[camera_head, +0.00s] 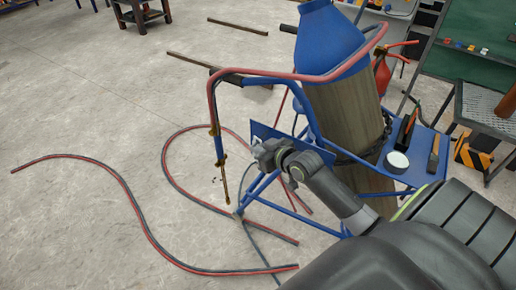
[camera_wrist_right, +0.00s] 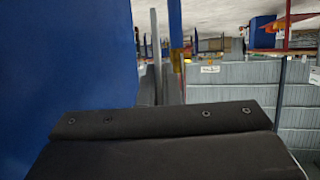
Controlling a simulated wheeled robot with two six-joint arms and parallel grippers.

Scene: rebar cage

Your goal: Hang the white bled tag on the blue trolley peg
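The blue trolley (camera_head: 310,110) stands at the centre of the head view, holding a tall cylinder (camera_head: 342,115) with a blue top. My right arm reaches across its front, and my right gripper (camera_head: 264,155) is beside a blue plate (camera_head: 312,148) of the trolley. The fingertips are too small to tell open from shut there. The right wrist view shows a large blue surface (camera_wrist_right: 70,60) close at the left and the dark gripper body (camera_wrist_right: 160,130) below; no fingers are distinct. I cannot make out the white bled tag or the peg. My left gripper is not in view.
A torch (camera_head: 218,145) with brass fittings hangs left of the trolley. Red and dark hoses (camera_head: 150,232) curve over the floor. A blue shelf (camera_head: 415,172) at the right holds a white round item (camera_head: 397,160) and tools. Bars (camera_head: 190,60) lie on open floor behind.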

